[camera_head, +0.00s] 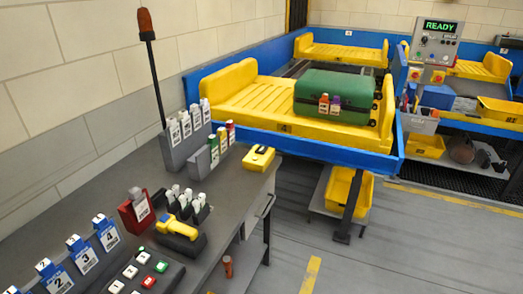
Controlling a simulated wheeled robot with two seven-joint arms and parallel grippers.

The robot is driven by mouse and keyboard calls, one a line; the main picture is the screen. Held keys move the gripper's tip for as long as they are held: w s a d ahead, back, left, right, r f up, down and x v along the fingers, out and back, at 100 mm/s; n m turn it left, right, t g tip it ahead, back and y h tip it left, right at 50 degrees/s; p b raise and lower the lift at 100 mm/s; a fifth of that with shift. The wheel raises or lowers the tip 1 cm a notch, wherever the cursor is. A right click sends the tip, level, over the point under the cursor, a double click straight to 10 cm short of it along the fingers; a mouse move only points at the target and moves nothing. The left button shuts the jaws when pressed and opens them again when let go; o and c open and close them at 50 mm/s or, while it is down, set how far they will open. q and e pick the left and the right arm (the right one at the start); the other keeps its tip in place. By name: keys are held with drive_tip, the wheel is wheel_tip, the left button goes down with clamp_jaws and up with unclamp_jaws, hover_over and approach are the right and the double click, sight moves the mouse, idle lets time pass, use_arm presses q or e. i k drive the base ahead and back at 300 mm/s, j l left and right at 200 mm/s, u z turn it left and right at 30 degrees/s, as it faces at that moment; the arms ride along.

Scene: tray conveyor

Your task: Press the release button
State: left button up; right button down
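No part labelled as the release button can be read from here. A dark button panel (172,274) lies on the grey desk at the bottom, with several white buttons, a green button (162,267) and a red button (148,282); its lower part is cut off. A yellow box (258,158) with a dark spot on top sits at the desk's far right corner. A control box (436,42) on a post at the upper right shows "READY" in green and carries small knobs, with red-on-yellow buttons below. Neither gripper is in view.
The desk (230,190) also holds a yellow scanner (177,228) in a dark cradle, a red tagged block (136,214), blue numbered holders (82,254) and tag racks. A green suitcase (336,95) lies in a yellow tray (232,88) on the blue-railed conveyor.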

sight(260, 149)
drive_tip(key=i+u, duration=0.1)
drive_tip(key=u, duration=0.85)
drive_tip(key=i+l+u, duration=0.15)
drive_tip(key=l+u, duration=0.15)
drive_tip(key=i+l+u, duration=0.1)
drive_tip(key=l+u, duration=0.25)
drive_tip(key=i+l+u, duration=0.1)
drive_tip(key=l+u, duration=0.2)
drive_tip(key=l, duration=0.25)
drive_tip(key=i+l+u, duration=0.1)
drive_tip(key=l, duration=1.3)
drive_tip(key=i+u, duration=0.05)
